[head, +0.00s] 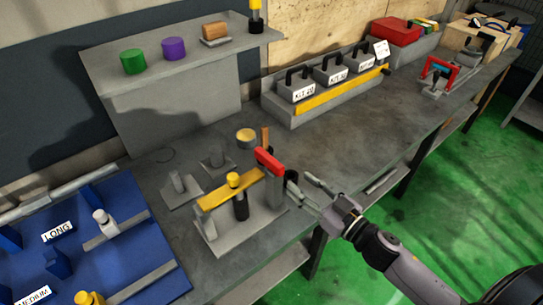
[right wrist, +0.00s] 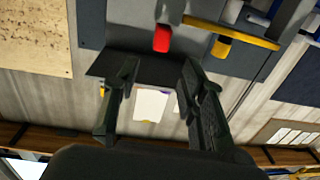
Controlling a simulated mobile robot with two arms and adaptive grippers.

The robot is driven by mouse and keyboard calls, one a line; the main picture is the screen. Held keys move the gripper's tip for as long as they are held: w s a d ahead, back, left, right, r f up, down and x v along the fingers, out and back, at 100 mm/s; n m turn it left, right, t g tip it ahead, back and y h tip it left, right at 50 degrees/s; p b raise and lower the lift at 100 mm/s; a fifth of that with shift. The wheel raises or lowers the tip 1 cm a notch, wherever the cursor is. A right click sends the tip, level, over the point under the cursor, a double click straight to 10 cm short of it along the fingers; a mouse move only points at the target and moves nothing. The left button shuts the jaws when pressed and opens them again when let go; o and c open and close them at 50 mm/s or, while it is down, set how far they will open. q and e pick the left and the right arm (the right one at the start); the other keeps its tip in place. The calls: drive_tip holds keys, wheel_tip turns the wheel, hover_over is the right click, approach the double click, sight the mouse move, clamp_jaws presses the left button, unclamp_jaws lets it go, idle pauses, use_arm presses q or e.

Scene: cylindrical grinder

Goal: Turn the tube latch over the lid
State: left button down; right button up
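A grey fixture (head: 212,236) stands on the bench, with a yellow bar (head: 215,199) across its top and a dark cylinder below the bar. A red block (head: 268,160), which may be the tube latch, sits at the bar's right end. I cannot tell for certain which part is the lid. My right gripper (head: 299,185) is open and empty, just right of the red block and apart from it. In the right wrist view, the red block (right wrist: 162,38) and yellow bar (right wrist: 235,33) lie beyond the open fingers (right wrist: 158,72). My left gripper is not in view.
A blue tray (head: 165,262) lies at the left. Small grey stands (head: 180,188) are behind the fixture. A grey kit rack (head: 285,112) stands at the back, below and right of a shelf (head: 108,75). The bench right of the fixture is largely clear.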

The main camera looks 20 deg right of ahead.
sight(272, 160)
drive_tip(key=p+x, duration=0.2)
drive_tip(key=x, duration=1)
drive_tip(key=shift+p, duration=0.35)
drive_tip(key=shift+s, duration=0.1)
drive_tip(key=shift+c, duration=0.5)
clamp_jaws()
